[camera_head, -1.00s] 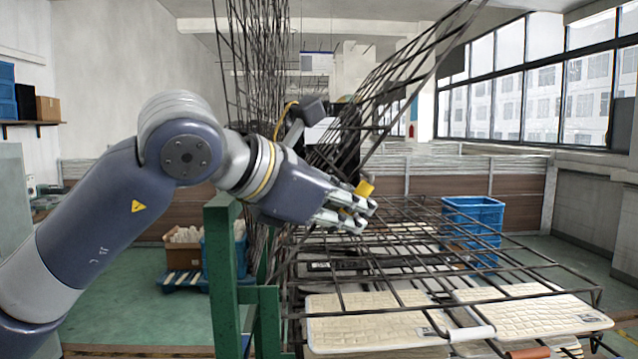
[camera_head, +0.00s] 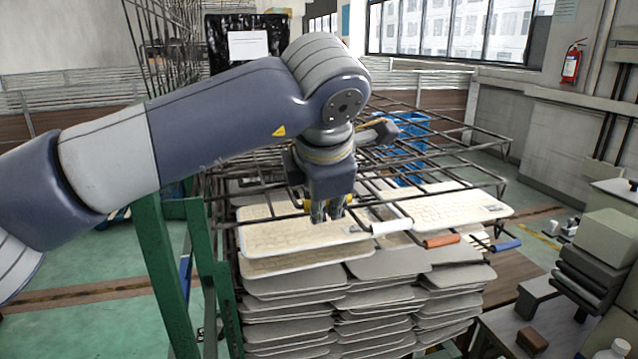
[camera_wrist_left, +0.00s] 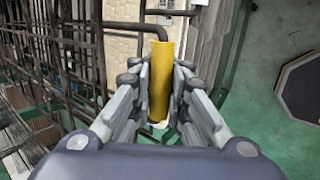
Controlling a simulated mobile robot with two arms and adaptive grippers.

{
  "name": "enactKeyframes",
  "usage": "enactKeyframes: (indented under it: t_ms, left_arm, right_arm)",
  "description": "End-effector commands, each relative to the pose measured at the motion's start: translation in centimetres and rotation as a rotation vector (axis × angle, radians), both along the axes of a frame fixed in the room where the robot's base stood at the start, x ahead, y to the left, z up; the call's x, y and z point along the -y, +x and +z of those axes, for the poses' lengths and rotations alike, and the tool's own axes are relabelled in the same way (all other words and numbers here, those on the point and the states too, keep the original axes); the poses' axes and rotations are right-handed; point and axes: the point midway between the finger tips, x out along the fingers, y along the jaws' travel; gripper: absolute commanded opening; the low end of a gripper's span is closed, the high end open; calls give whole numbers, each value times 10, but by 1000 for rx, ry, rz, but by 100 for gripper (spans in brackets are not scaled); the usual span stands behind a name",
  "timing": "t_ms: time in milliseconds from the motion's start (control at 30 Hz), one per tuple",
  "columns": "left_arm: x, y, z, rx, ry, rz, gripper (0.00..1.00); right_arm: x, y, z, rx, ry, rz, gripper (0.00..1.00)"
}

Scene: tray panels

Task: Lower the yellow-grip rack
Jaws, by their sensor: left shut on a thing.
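My left gripper (camera_head: 328,212) is shut on the yellow grip (camera_wrist_left: 161,80) of the rack, which shows upright between the fingers in the left wrist view. A dark bent rod (camera_wrist_left: 135,25) of the rack runs into the top of this grip. In the head view the gripper points down at the front of the wire racks, just above the cream trays, and mostly hides the grip. The racks there lie roughly flat, one over another, and I cannot clearly separate the yellow-grip one. My right gripper is not in view.
Cream trays (camera_head: 290,237) lie under the wires, above stacked grey trays (camera_head: 385,264). White (camera_head: 391,227), orange (camera_head: 441,240) and blue (camera_head: 507,245) grips stick out at the front. A green post (camera_head: 165,265) stands at left. More racks (camera_head: 160,45) stand raised behind.

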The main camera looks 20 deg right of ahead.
Motion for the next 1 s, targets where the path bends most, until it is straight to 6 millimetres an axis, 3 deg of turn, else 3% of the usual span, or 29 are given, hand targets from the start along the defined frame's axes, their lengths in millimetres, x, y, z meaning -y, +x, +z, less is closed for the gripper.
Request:
enactKeyframes:
  t_ms: [300,733,800,867,1000]
  left_arm:
    - [1,-1,-14,4,82,-4,0]
    - [1,-1,-17,0,92,-5,0]
    - [1,-1,-18,0,92,-5,23]
    - [1,-1,-18,1,92,-4,36]
    - [1,-1,-17,1,91,-3,36]
  right_arm:
    - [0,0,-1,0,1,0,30]
    - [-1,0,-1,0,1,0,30]
    - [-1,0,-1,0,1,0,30]
    - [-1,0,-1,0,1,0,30]
    - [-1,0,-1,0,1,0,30]
